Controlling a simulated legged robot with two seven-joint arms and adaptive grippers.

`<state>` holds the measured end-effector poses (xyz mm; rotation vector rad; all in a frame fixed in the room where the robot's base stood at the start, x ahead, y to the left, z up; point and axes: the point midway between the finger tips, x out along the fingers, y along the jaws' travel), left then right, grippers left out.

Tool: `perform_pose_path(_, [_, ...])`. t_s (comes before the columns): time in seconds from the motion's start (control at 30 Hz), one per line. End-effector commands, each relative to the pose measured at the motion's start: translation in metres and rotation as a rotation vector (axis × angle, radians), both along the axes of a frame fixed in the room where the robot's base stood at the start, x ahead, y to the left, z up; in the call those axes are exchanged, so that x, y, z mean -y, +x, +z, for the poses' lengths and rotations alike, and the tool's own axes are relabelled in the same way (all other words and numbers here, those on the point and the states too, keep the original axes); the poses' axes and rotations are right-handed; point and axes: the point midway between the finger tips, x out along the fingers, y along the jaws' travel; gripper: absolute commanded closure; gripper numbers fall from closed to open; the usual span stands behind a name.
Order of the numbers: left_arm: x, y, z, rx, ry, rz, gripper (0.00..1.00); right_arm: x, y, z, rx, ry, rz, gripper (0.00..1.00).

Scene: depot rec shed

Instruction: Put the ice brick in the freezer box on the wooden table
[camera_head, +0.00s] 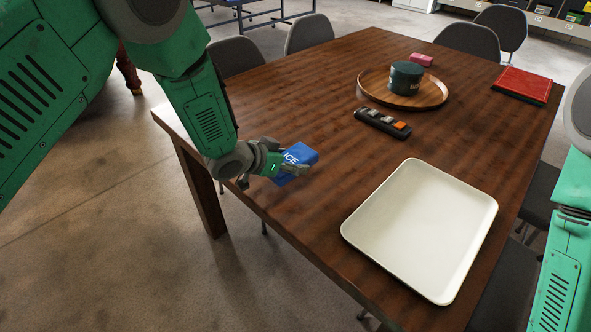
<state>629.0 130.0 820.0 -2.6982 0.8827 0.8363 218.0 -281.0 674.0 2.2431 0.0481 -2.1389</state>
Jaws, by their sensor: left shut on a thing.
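The ice brick (297,157) is blue with white "ICE" lettering. My left gripper (287,170) is shut on it at the near left edge of the wooden table (290,100). The fingers hide part of the brick; I cannot tell whether it touches the table top. I see nothing that is clearly a freezer box. A shallow, empty white tray (422,230) lies on the table, to the right of my left gripper. My right arm shows at the right edge, but its gripper is out of view.
A round wooden tray (437,95) holds a dark green tub (405,78). A dark remote-like object (383,122) lies in front of it. A pink block (420,60) and a red folder-like item (523,84) lie farther back. Grey chairs (309,32) surround the table.

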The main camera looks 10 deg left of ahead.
Motion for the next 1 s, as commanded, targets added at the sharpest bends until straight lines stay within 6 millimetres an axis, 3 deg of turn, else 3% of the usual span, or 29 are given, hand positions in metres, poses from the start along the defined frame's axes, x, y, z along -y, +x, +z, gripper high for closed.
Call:
perform_pose_path(0.3, [0.003,0.000,-0.036,0.001,0.003,-0.002,0.79,0.000,0.000,-0.006,0.000,0.000,0.000,1.00])
perform_pose_path(0.5, [0.002,0.000,-0.037,0.002,0.001,-0.002,0.79,0.000,0.000,-0.005,0.000,0.000,0.000,1.00])
perform_pose_path(0.53, [0.002,0.000,-0.038,0.001,0.003,-0.002,0.31,0.000,0.000,-0.005,0.000,0.000,0.000,1.00])
perform_pose_path(0.6, [0.001,0.000,-0.038,0.000,0.002,-0.001,0.15,0.000,0.000,-0.005,0.000,0.000,0.000,1.00])
perform_pose_path(1.0, [-0.005,-0.007,-0.030,0.001,0.004,0.000,0.15,0.000,0.000,-0.003,0.000,0.000,0.000,1.00])
